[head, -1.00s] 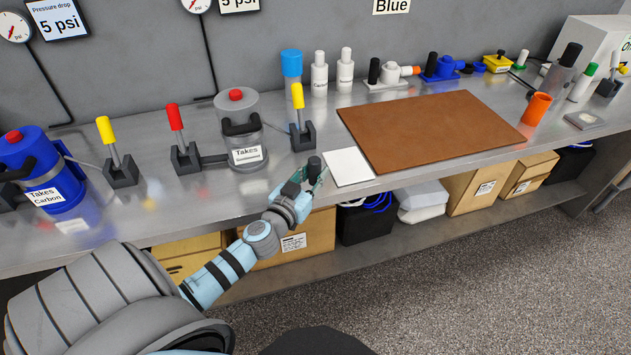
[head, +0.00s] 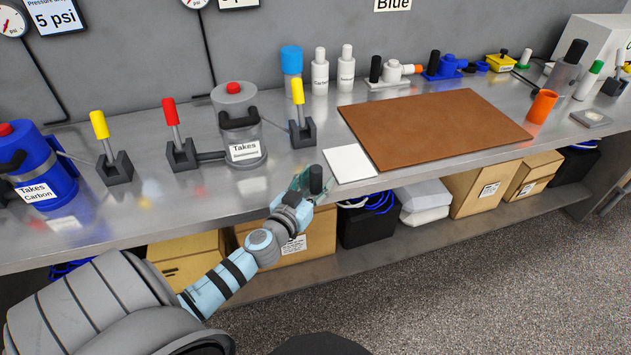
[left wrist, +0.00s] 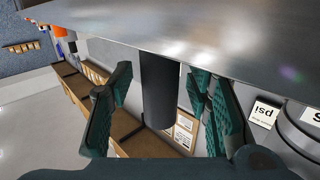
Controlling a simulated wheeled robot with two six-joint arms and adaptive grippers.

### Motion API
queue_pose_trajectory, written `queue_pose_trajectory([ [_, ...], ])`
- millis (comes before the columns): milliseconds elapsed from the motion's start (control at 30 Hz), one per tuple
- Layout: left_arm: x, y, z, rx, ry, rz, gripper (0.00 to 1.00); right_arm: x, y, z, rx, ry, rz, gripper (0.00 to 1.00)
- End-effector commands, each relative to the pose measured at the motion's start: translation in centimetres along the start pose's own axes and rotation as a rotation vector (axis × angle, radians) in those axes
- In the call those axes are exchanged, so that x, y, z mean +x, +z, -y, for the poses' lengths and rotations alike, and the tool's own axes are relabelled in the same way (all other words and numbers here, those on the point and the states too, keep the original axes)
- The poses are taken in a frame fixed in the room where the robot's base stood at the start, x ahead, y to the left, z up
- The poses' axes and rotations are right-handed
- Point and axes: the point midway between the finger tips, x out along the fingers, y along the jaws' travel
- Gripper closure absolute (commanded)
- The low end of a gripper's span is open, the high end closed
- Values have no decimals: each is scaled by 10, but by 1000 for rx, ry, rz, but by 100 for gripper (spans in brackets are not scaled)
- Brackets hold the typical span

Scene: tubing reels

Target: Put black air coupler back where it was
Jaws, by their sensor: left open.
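A plain black upright cylinder, which looks like the black air coupler (head: 316,180), shows at my left gripper by the bench's front edge, left of a white square card (head: 351,164). My left gripper (head: 305,186) is open. In the left wrist view the black cylinder (left wrist: 158,92) stands between the two green fingers (left wrist: 163,108), with a gap on each side. Whether it touches anything I cannot tell. My right gripper is not in view.
A brown mat (head: 430,130) lies on the metal bench. Lever valves, a grey canister (head: 238,125) and a blue canister (head: 40,165) stand to the left. White bottles, small fittings and an orange cup (head: 541,106) stand behind and right. Boxes sit on the shelf below.

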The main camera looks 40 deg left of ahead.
Motion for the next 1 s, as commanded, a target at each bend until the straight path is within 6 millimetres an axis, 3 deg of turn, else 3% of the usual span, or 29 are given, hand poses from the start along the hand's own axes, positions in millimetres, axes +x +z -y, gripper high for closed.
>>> queue_pose_trajectory([
  [167, -1, -6, 0, 1, 0, 0, 55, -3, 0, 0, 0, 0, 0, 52],
  [267, -16, -4, 0, 4, 1, 2, 55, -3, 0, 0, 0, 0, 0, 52],
  [500, -78, -3, 0, 3, 2, 4, 55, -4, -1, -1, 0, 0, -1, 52],
  [700, -114, -3, 0, 2, 1, 2, 55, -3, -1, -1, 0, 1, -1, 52],
  [1000, -120, 0, 1, 6, -2, 5, 55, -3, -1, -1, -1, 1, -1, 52],
])
